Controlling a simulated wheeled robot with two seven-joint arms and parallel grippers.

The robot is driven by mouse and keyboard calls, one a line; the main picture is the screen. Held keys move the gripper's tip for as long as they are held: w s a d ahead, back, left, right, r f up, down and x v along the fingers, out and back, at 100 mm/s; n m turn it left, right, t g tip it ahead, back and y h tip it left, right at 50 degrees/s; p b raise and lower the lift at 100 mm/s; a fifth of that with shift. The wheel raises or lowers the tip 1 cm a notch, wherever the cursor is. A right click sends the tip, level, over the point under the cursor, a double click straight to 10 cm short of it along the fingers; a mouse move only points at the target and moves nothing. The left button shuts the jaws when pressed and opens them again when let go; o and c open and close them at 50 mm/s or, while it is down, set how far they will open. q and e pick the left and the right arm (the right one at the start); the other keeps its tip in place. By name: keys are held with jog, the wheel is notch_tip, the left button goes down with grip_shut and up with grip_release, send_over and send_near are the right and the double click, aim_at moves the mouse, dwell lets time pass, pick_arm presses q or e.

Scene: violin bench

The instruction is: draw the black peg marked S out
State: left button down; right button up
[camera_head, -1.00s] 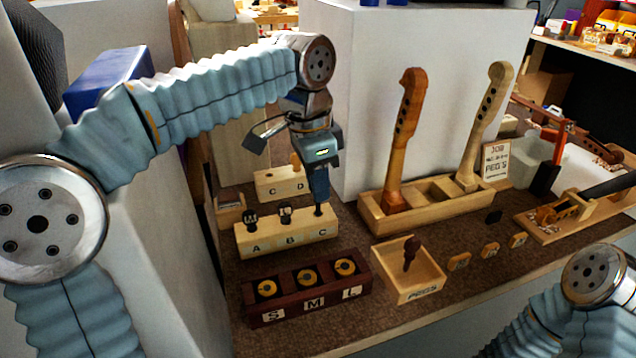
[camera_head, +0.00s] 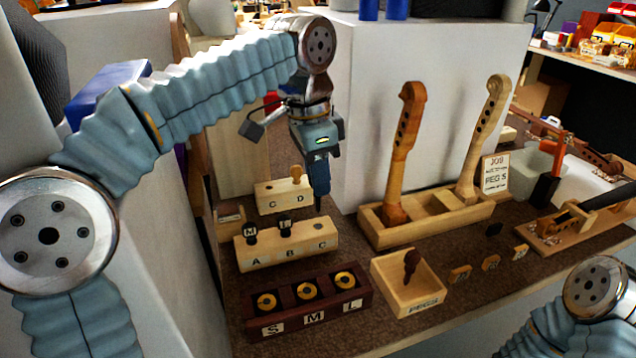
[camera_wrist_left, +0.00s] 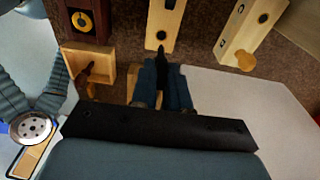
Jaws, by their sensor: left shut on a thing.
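My left gripper (camera_head: 319,178) points down above the right end of the pale wooden block (camera_head: 268,257) lettered A, B, C. It is shut on a black peg (camera_head: 318,203), whose thin dark end shows below the fingers. Any mark on this peg is hidden. In the left wrist view the peg (camera_wrist_left: 162,54) shows between the fingers, with a dark hole (camera_wrist_left: 162,35) in the block beside its tip. A black peg marked M (camera_head: 251,232) stands at A and another black peg (camera_head: 285,224) at B. My right gripper is out of view.
A dark rack (camera_head: 290,318) marked S, M, L with yellow rings is in front. A PEGS tray (camera_head: 425,297) holds a brown peg. Block C, D (camera_head: 270,196) stands behind. Two violin necks (camera_head: 400,160) stand in a wooden holder (camera_head: 440,228) to the right.

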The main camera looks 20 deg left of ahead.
pick_arm(q)
jog(key=shift+r, duration=2.55)
